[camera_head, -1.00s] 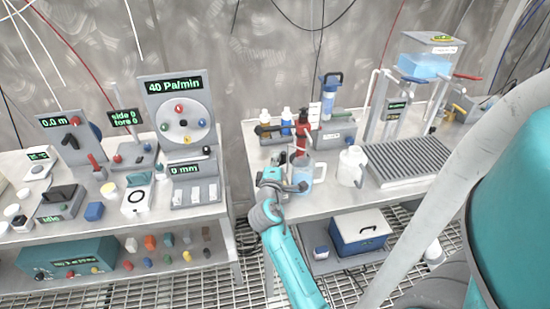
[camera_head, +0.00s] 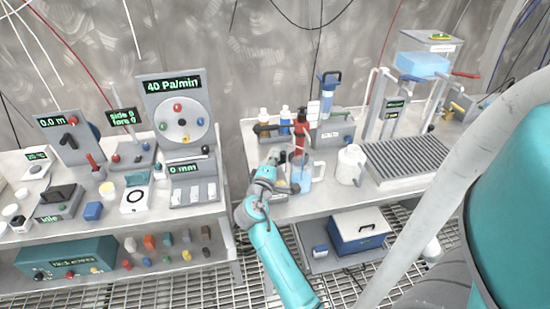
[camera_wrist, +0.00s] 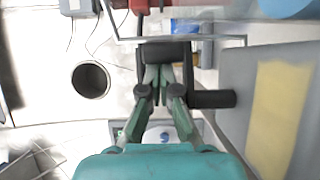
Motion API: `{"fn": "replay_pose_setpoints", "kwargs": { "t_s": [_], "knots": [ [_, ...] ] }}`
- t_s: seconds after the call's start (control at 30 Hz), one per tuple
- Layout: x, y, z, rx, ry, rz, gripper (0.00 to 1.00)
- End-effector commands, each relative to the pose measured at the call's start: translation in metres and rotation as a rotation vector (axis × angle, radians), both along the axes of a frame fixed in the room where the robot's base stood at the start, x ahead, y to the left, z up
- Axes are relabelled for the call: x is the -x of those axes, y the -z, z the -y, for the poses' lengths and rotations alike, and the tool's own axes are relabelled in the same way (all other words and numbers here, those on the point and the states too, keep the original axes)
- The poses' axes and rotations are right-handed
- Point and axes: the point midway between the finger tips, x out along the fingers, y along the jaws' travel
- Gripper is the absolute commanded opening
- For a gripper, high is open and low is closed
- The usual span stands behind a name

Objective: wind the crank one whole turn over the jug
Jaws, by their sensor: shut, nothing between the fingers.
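A clear, bluish jug (camera_head: 304,174) with a side handle stands near the front of the right table. A red upright device (camera_head: 300,128) stands just behind it; I cannot clearly make out its crank. My gripper (camera_head: 276,158) is left of the jug, above the table's front left part. In the wrist view my gripper (camera_wrist: 160,68) is shut and empty, its fingers together. A dark cylindrical handle (camera_wrist: 214,98) lies just right of the fingers, beside a grey panel; whether it is the crank is unclear. A red part (camera_wrist: 130,4) shows at the top edge.
A white jug (camera_head: 350,164) stands right of the clear jug, and a ribbed grey tray (camera_head: 410,160) lies further right. Small bottles (camera_head: 286,116) and a blue filter unit (camera_head: 329,95) stand behind. The left table (camera_head: 120,220) carries several instruments; a gap separates the tables.

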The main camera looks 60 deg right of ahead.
Motion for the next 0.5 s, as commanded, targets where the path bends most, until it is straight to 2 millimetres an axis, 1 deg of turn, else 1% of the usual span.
{"fn": "replay_pose_setpoints", "kwargs": {
  "t_s": [0.17, 0.5],
  "knots": [
    [0.0001, -0.0008, -0.001, 0.0, 0.118, 0.0, 0.0],
    [0.0051, -0.001, -0.0033, 0.0, 0.441, 0.001, 0.0]
  ]
}}
